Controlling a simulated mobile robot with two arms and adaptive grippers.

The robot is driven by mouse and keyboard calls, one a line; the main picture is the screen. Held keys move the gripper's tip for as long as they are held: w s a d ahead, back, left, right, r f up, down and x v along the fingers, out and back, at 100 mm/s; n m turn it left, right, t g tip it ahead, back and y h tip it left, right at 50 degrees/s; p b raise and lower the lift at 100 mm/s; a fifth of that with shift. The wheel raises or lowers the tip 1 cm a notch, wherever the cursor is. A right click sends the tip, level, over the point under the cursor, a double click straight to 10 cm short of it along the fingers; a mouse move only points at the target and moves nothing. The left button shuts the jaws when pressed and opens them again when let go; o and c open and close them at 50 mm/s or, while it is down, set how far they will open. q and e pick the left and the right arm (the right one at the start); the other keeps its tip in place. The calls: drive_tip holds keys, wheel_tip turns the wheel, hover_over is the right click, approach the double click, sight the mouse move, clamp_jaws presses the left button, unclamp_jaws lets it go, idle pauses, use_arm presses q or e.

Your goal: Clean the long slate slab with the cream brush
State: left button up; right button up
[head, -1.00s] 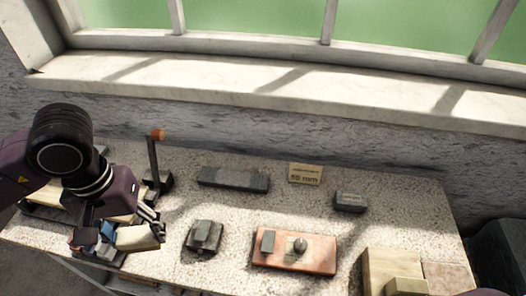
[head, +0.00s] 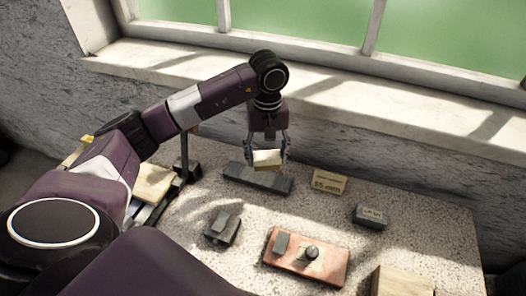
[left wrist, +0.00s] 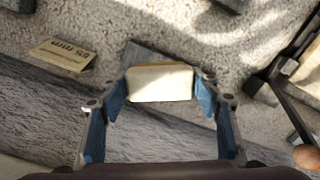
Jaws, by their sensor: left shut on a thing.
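The long slate slab (head: 245,178) is a dark grey bar lying flat on the speckled table near the back wall. My left gripper (head: 269,158) is shut on the cream brush (head: 267,157), a pale block, just over the slab's right half. In the left wrist view the brush (left wrist: 160,84) sits between the blue-lined fingers (left wrist: 160,95) and covers part of the slab (left wrist: 148,55). I cannot tell whether the brush touches the slab. My right gripper is not in view.
A reddish board (head: 327,267) and a grey stone piece (head: 222,228) lie nearer. A dark upright post (head: 184,152) stands left of the slab.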

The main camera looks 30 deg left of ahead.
use_arm(q)
drive_tip(key=shift+n, duration=0.6)
drive_tip(key=shift+w+a+f+b, duration=0.1)
drive_tip(key=shift+a+f+b, duration=0.35)
drive_tip(key=shift+f, duration=0.55)
drive_tip(key=shift+w+a+f+b, duration=0.1)
drive_tip(key=shift+a+f+b, duration=0.35)
drive_tip(key=shift+f, duration=0.6)
drive_tip(key=shift+w+a+f+b, duration=0.1)
drive_tip(key=shift+a+f+b, duration=0.3)
drive_tip(key=shift+f, duration=0.6)
drive_tip(key=shift+f+b, duration=0.9)
drive_tip(key=shift+f, duration=0.4)
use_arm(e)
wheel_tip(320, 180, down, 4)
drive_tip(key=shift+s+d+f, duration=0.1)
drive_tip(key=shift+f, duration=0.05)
use_arm(q)
drive_tip(key=shift+f+b, duration=0.2)
drive_tip(key=shift+b, duration=0.1)
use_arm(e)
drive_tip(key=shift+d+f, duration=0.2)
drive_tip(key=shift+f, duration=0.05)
use_arm(q)
drive_tip(key=shift+d, duration=0.1)
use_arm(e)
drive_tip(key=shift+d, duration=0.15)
